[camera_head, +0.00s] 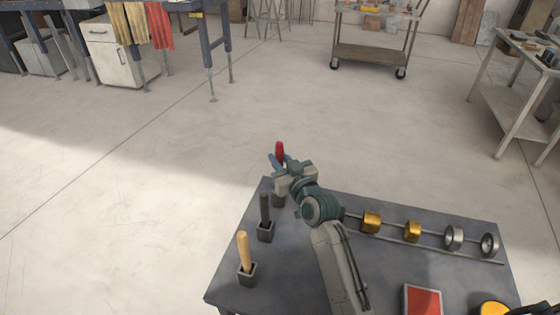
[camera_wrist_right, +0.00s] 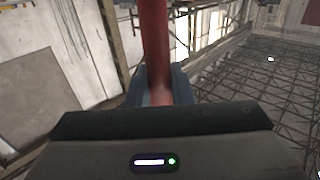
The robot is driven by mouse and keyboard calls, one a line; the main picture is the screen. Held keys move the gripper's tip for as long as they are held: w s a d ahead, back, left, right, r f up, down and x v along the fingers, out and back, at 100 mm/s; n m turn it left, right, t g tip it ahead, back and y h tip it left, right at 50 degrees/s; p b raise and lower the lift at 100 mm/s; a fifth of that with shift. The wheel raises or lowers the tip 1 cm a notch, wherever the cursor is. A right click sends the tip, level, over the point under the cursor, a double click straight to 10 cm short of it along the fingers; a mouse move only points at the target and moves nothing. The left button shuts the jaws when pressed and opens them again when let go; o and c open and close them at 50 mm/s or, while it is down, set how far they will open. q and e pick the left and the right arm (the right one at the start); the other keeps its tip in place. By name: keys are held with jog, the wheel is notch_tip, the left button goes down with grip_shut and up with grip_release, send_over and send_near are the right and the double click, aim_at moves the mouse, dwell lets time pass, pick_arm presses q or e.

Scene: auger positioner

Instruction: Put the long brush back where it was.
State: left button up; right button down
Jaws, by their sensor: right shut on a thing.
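My right gripper (camera_head: 278,163) is shut on a red handle (camera_head: 280,149) at the table's far left corner. In the right wrist view the red handle (camera_wrist_right: 155,45) stands between the two blue-grey fingers (camera_wrist_right: 157,88). I take it for the long brush; its lower part is hidden by the gripper. A grey holder (camera_head: 279,200) shows just below the gripper; I cannot tell whether the brush is in it or above it. A dark handle (camera_head: 265,208) and a pale wooden handle (camera_head: 243,250) stand upright in square holders nearer the front. My left gripper is not in view.
The grey table (camera_head: 290,275) carries a rod with gold rings (camera_head: 371,222) and silver rings (camera_head: 453,238) on the right. A red-topped box (camera_head: 422,300) and a yellow thing (camera_head: 493,309) are at the front right. Open floor lies behind the table.

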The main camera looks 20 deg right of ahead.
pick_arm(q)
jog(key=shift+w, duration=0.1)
pick_arm(e)
jog(key=shift+f, duration=0.15)
jog(key=c, duration=1.3)
grip_release()
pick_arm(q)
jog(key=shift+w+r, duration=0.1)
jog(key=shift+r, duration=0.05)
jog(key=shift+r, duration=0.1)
pick_arm(e)
jog(key=shift+r, duration=0.2)
jog(key=shift+s+d+f, duration=0.1)
jog(key=shift+s+d, duration=0.05)
jog(key=shift+s, duration=0.5)
jog(key=shift+s+d+f, duration=0.1)
jog(key=shift+s, duration=0.5)
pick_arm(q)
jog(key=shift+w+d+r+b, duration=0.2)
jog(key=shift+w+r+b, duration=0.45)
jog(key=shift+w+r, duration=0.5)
pick_arm(e)
jog(key=s+d, duration=0.1)
jog(key=s, duration=0.8)
jog(key=shift+s+d+r, duration=0.15)
jog(key=shift+d, duration=0.2)
